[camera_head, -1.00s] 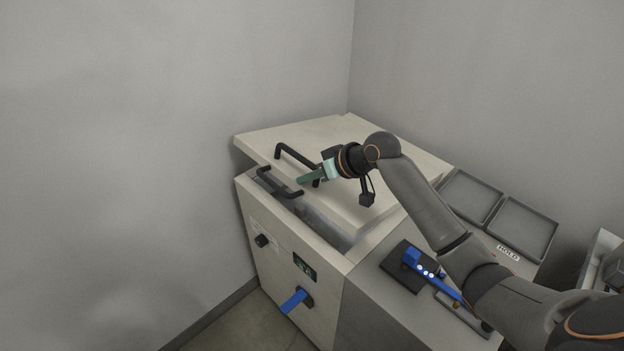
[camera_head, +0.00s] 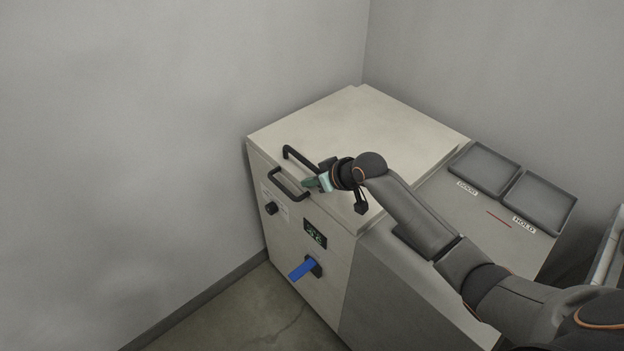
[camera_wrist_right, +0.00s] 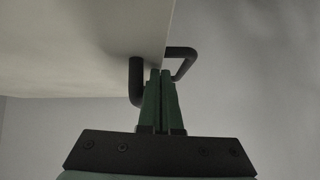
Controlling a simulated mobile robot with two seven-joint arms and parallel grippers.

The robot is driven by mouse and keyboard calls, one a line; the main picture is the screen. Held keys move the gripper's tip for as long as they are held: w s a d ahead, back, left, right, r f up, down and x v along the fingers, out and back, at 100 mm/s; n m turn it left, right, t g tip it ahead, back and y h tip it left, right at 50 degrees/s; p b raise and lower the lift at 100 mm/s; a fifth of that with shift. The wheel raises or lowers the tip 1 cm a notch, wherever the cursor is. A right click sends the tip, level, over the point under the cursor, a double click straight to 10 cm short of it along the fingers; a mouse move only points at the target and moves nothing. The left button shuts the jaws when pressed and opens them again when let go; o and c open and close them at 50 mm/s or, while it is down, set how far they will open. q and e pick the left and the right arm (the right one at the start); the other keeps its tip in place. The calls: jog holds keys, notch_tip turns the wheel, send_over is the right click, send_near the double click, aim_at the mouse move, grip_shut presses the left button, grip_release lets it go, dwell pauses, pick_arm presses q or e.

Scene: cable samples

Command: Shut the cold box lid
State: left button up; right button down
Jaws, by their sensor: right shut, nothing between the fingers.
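The cold box (camera_head: 300,225) stands in the corner, and its pale lid (camera_head: 390,125) lies down flat on it with no gap showing at the front edge. A black bar handle (camera_head: 300,158) sits on the lid, and a second black handle (camera_head: 287,188) sticks out at the front. My right gripper (camera_head: 308,183) is at the lid's front edge by the handles, its green fingers together and empty. In the right wrist view the fingers (camera_wrist_right: 160,85) are shut close to a black handle (camera_wrist_right: 136,85); I cannot tell whether they touch. My left gripper is out of view.
A blue lever (camera_head: 301,270), a black knob (camera_head: 270,208) and a green display (camera_head: 314,233) are on the box front. Two grey trays (camera_head: 541,203) lie on the counter at right, one labelled HOLD. Walls stand close behind and left.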

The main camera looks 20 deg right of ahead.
jog(key=shift+s+a+f, duration=0.15)
jog(key=shift+s+f, duration=0.25)
jog(key=shift+f, duration=0.3)
jog(key=r+p, duration=0.3)
jog(key=r, duration=0.1)
jog(key=r+p, duration=0.2)
jog(key=shift+w+p, duration=0.3)
jog(key=shift+p, duration=0.05)
jog(key=v, duration=1)
jog(key=s+a+f, duration=0.3)
jog(key=s+f, duration=0.7)
jog(key=s, duration=0.2)
jog(key=s+a+f+m+h, duration=0.1)
jog(key=s+a+f, duration=0.2)
jog(key=s+f, duration=0.7)
jog(key=shift+s+a+f+t, duration=0.2)
jog(key=shift+s+a+t, duration=0.2)
jog(key=shift+s, duration=0.5)
jog(key=shift+m, duration=0.3)
